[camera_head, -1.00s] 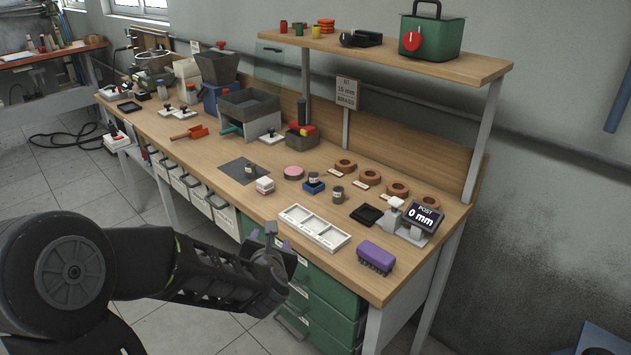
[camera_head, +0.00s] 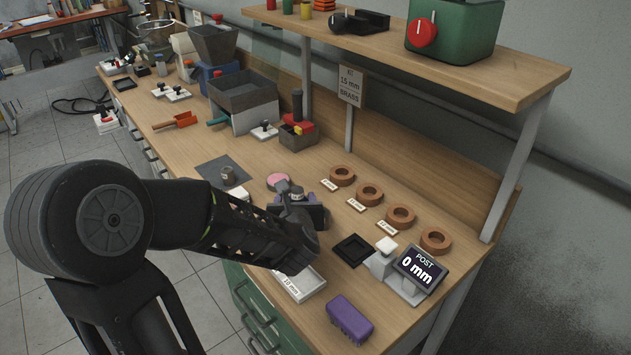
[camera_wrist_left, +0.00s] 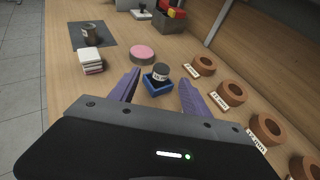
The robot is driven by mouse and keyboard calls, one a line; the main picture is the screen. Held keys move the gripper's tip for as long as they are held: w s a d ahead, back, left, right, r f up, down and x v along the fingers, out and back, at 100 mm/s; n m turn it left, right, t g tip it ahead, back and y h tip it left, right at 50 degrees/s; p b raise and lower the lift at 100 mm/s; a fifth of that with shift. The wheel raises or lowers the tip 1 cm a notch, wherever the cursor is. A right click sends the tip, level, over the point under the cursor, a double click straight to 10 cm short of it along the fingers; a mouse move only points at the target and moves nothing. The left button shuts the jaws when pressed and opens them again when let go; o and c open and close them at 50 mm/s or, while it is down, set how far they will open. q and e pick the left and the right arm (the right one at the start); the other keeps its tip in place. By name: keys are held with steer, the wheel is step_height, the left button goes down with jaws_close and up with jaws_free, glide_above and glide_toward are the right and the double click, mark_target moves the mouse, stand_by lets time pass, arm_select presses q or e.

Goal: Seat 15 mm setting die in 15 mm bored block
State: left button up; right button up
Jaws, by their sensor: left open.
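My left gripper (camera_head: 296,192) is open and reaches over the bench. In the left wrist view, its purple fingers (camera_wrist_left: 160,78) stand either side of a dark labelled cylinder (camera_wrist_left: 161,72), which looks like a die and sits upright in a small blue holder (camera_wrist_left: 157,87). Another grey cylinder (camera_head: 228,175) stands on the dark mat. My right gripper is not in view.
A black square tray (camera_head: 352,250) and a display (camera_head: 420,268) reading "POST 0 mm" stand right. A pink disc (camera_head: 277,181) is close behind the gripper. A shelf (camera_head: 450,70) overhangs the back.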

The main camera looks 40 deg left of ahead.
mark_target(297, 190)
arm_select(q)
steer(key=shift+w, duration=0.25)
steer(key=shift+s+r, duration=0.1)
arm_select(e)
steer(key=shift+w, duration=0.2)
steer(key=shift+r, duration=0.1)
arm_select(q)
steer(key=shift+x, duration=1.35)
steer(key=shift+p+x, duration=0.7)
steer(key=shift+x, duration=1.9)
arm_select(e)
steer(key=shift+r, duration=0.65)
